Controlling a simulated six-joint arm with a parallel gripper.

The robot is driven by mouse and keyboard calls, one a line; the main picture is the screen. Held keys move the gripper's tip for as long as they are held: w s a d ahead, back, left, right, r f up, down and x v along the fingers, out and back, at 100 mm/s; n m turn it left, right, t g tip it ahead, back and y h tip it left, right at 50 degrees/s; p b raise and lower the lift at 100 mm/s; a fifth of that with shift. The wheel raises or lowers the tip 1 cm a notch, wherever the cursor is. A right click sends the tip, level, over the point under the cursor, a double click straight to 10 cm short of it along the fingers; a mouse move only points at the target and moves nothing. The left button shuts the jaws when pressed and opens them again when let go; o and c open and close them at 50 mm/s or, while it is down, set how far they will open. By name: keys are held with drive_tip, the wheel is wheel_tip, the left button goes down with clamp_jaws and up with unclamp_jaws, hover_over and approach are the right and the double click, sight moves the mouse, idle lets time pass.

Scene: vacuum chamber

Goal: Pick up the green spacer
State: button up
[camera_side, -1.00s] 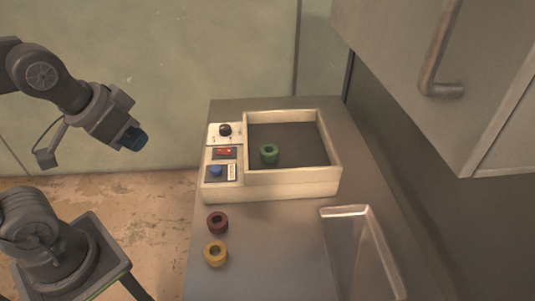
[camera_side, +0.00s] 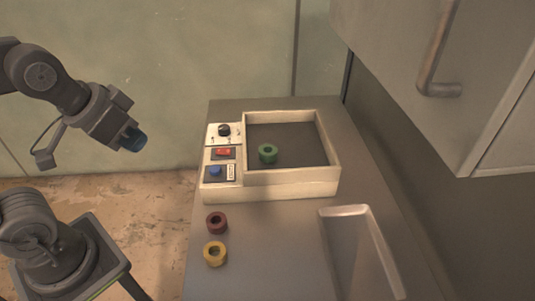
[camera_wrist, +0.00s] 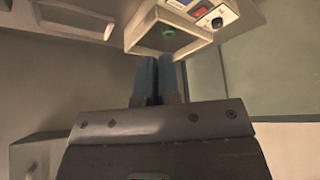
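The green spacer (camera_side: 268,153) is a short ring with a centre hole. It lies on the dark floor of the cream-walled chamber tray (camera_side: 290,177), near its left wall. It also shows, small, in the wrist view (camera_wrist: 168,31). My gripper (camera_side: 134,139) hangs in the air to the left of the bench, well apart from the spacer. In the wrist view its two blue fingers (camera_wrist: 157,62) stand side by side, looking shut with nothing between them.
A red spacer (camera_side: 217,223) and a yellow spacer (camera_side: 215,254) lie on the bench in front of the tray. A control panel (camera_side: 222,155) with a knob and buttons adjoins the tray's left side. A handled cabinet (camera_side: 440,89) overhangs at upper right.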

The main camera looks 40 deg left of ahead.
drive_tip(key=o, duration=1.6)
drive_tip(key=shift+c, duration=0.2)
drive_tip(key=m+g+y, duration=0.3)
drive_tip(key=m+g, duration=0.1)
drive_tip(key=m, duration=1.8)
hover_over(268, 150)
drive_tip(key=s+d, duration=0.3)
drive_tip(key=d, duration=0.1)
wheel_tip(268, 150, down, 12)
drive_tip(key=shift+w+d+f, duration=0.25)
drive_tip(key=shift+w, duration=0.05)
drive_tip(key=x, duration=1.3)
drive_tip(key=shift+s+f, duration=0.25)
drive_tip(key=shift+f, duration=0.2)
